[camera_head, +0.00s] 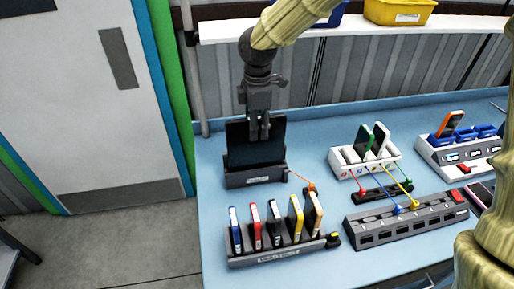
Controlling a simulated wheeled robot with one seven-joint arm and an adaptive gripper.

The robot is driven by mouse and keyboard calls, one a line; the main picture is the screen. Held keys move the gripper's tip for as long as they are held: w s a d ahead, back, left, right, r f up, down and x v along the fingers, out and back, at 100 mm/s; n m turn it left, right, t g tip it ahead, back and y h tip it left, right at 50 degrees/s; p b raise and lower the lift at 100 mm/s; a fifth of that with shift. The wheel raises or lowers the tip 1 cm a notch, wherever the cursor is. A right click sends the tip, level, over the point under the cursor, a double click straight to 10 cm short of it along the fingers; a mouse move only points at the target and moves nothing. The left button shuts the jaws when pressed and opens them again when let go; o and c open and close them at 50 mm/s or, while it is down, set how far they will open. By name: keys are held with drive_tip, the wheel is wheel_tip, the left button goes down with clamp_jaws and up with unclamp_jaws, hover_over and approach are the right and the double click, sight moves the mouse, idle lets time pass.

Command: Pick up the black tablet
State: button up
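The black tablet (238,146) stands upright in a dark grey dock (255,178) with a label on its front, at the left end of the blue table. My gripper (259,132) points down at the tablet, and its fingers overlap the middle of the tablet's upper part. The fingers look close together, but I cannot tell whether they grip the tablet or only stand in front of it. The tablet's lower edge is hidden in the dock.
A dark rack (277,254) with several coloured devices stands in front of the dock. A white rack (345,160), a grey port strip (408,217) and another white station (465,148) fill the right. A shelf (345,27) runs behind.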

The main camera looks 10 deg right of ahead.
sight(256, 150)
drive_tip(key=shift+w+f+p, duration=0.2)
drive_tip(key=shift+f+p, duration=0.4)
drive_tip(key=shift+f, duration=1.45)
drive_tip(key=shift+c, duration=0.2)
clamp_jaws()
